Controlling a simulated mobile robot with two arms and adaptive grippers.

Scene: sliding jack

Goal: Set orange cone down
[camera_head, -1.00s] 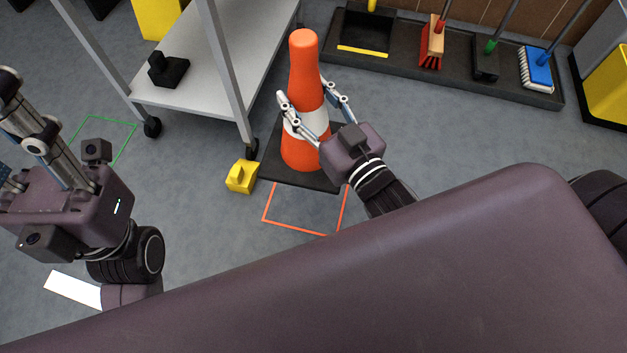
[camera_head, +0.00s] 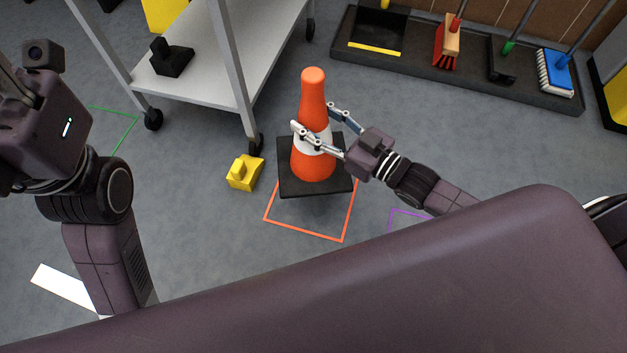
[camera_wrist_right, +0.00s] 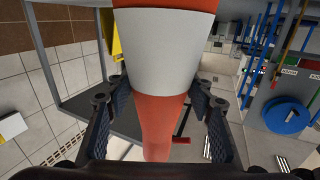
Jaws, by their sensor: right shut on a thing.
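The orange cone (camera_head: 312,95) has a white band and a square black base (camera_head: 337,182). It stands nearly upright, its base overlapping the far part of an orange floor outline (camera_head: 303,234) in the head view. Whether the base touches the floor is hard to tell. My right gripper (camera_head: 314,122) is shut on the cone around its white band, which also shows in the right wrist view (camera_wrist_right: 168,50) between the fingers. My left gripper (camera_head: 40,125) is at the left edge of the head view; its fingers are mostly cut off.
A yellow block (camera_head: 244,174) lies on the floor just left of the cone base. A grey wheeled cart (camera_head: 215,85) with a black object (camera_head: 171,58) stands behind left. A black tray (camera_head: 420,75) with brushes runs along the back wall. A purple outline (camera_head: 408,217) is partly hidden at right.

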